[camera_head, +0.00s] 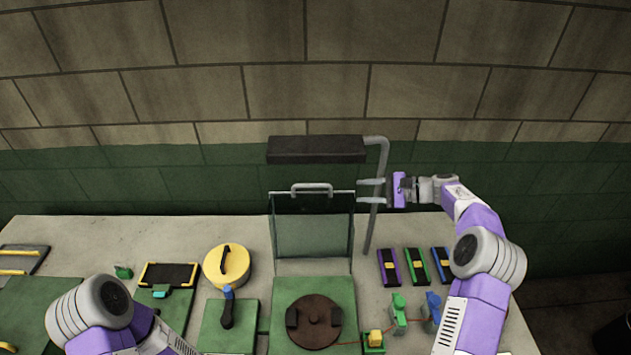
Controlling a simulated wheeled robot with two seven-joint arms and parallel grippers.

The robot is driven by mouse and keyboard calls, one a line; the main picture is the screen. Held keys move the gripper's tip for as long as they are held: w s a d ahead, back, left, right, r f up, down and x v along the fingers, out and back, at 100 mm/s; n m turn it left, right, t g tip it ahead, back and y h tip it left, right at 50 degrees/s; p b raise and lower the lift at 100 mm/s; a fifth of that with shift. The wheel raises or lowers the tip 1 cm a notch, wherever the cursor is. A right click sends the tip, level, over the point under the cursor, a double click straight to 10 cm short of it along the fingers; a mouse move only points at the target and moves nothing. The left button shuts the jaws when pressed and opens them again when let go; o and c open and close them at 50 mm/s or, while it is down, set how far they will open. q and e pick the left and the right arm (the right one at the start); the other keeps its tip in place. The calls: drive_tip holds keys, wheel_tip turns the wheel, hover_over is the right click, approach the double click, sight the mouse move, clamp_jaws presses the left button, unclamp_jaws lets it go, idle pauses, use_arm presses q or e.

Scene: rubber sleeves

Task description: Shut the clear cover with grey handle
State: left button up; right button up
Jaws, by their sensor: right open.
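The clear cover (313,236) stands upright, open, at the back edge of a green base (278,293). Its grey handle (312,187) is on the top edge of the cover. A dark brown round disc (314,318) with two blocks lies on the base in front of the cover. My right gripper (360,196) is open and empty, just right of the cover's upper right corner, with its fingers pointing left. It appears apart from the handle. My left arm shows at the lower left, but its gripper is out of view.
A dark lamp bar (316,150) on a grey bent post (377,205) rises behind the cover, close to my right gripper. A yellow round lid (227,265) and a black tray (169,275) are left. Purple (388,267), green (415,267) and blue (442,264) blocks are right.

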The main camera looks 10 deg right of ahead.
sight(314, 186)
use_arm(q)
wheel_tip(314, 186, up, 3)
drive_tip(key=p, duration=0.3)
drive_tip(key=shift+r, duration=0.1)
use_arm(e)
drive_tip(key=x, duration=0.4)
drive_tip(key=r+x, duration=0.1)
drive_tip(key=x, duration=0.4)
drive_tip(key=r+x, duration=0.1)
drive_tip(key=x, duration=0.3)
drive_tip(key=shift+w+a+r, duration=0.2)
drive_tip(key=shift+w+a, duration=0.05)
drive_tip(key=shift+a, duration=0.15)
use_arm(q)
drive_tip(key=shift+r, duration=0.1)
use_arm(e)
drive_tip(key=shift+w+a+f, duration=0.25)
drive_tip(key=shift+a, duration=0.3)
drive_tip(key=shift+c, duration=0.4)
clamp_jaws()
